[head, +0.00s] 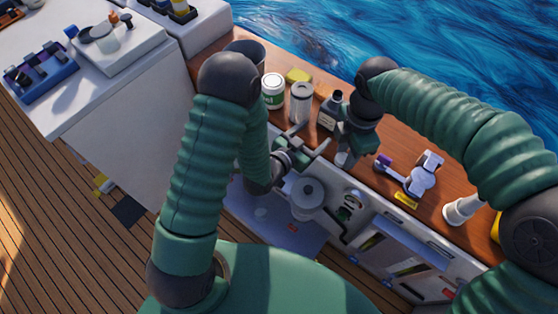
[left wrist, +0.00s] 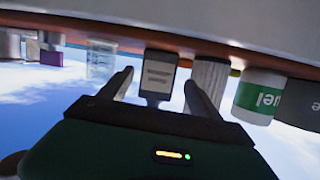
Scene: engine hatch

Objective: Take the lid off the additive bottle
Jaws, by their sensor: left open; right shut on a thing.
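The additive bottle seems to be the dark bottle with a pale label (head: 329,111), upright on the wooden counter, its dark cap (head: 337,95) on top. In the left wrist view, which is upside down, the labelled bottle (left wrist: 159,75) shows between my finger tips. My left gripper (head: 308,142) is open and empty, in front of the bottle and apart from it. My right gripper (head: 346,150) points down, right of the bottle and nearer me. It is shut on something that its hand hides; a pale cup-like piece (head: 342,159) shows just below.
A ribbed filter (head: 300,103), a white-green fuel can (head: 273,91) and a dark bucket (head: 247,52) stand left of the bottle. A clear jar (left wrist: 101,59) shows in the left wrist view. A grey-purple tool (head: 415,177) and a white cup (head: 461,210) lie right. The open hatch is below.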

